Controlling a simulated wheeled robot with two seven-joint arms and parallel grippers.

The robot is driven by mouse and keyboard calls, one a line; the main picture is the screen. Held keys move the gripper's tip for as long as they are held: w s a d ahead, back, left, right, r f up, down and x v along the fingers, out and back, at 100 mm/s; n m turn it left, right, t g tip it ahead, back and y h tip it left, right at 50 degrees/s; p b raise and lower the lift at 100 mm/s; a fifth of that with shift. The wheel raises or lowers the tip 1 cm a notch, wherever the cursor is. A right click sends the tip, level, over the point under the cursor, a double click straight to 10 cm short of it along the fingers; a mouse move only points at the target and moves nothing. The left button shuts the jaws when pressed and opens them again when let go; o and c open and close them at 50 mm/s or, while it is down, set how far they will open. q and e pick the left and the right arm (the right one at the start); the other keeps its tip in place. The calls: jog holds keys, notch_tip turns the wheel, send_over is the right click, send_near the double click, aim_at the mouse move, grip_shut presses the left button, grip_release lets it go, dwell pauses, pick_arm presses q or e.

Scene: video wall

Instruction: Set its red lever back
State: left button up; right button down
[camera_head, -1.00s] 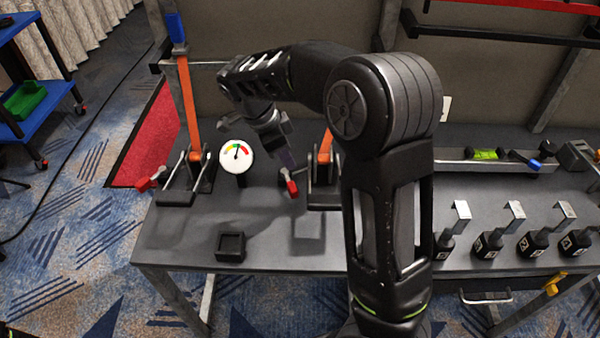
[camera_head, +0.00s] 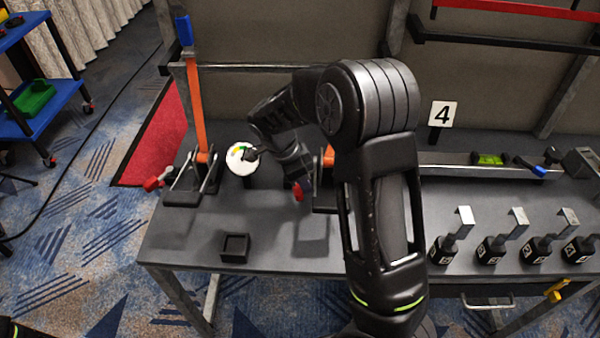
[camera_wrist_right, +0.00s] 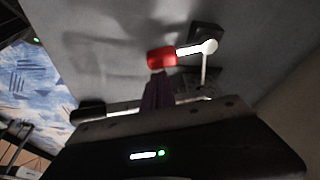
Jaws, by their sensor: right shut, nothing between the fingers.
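A lever with a red grip (camera_head: 298,191) belongs to the right-hand clamp-like device with an orange bar (camera_head: 328,156), mostly hidden behind my right arm. In the right wrist view its red grip (camera_wrist_right: 161,56) sits on a pale metal rod that runs to a round pivot. My right gripper (camera_head: 303,180) is shut and empty, close beside the grip. In the wrist view its fingertips (camera_wrist_right: 158,78) appear just below the grip; I cannot tell whether they touch it. A second red-gripped lever (camera_head: 153,183) is on the left device with a tall orange bar (camera_head: 196,105). My left gripper is out of view.
A round gauge (camera_head: 236,160) stands between the devices, partly covered by my right arm. A small black tray (camera_head: 235,247) lies at the front of the grey table (camera_head: 190,240).

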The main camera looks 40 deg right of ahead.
aim_at(297, 193)
jog(key=shift+d+f, duration=0.1)
jog(key=shift+f, duration=0.25)
dwell(0.3)
jog(key=shift+a+f+m+b, duration=0.1)
jog(key=shift+a+m+b, duration=0.4)
jog(key=shift+m, duration=0.2)
jog(key=a+m, duration=0.1)
jog(key=a+m+g+b, duration=0.1)
jog(key=m, duration=0.1)
jog(key=shift+w+y, duration=0.3)
jog(key=shift+w, duration=0.1)
jog(key=shift+w+a, duration=0.6)
jog(key=shift+a, duration=0.35)
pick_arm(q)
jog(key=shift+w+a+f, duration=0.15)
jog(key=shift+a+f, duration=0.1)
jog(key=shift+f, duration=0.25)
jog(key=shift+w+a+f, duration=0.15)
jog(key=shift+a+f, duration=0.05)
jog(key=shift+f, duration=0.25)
pick_arm(e)
jog(key=shift+a, duration=0.75)
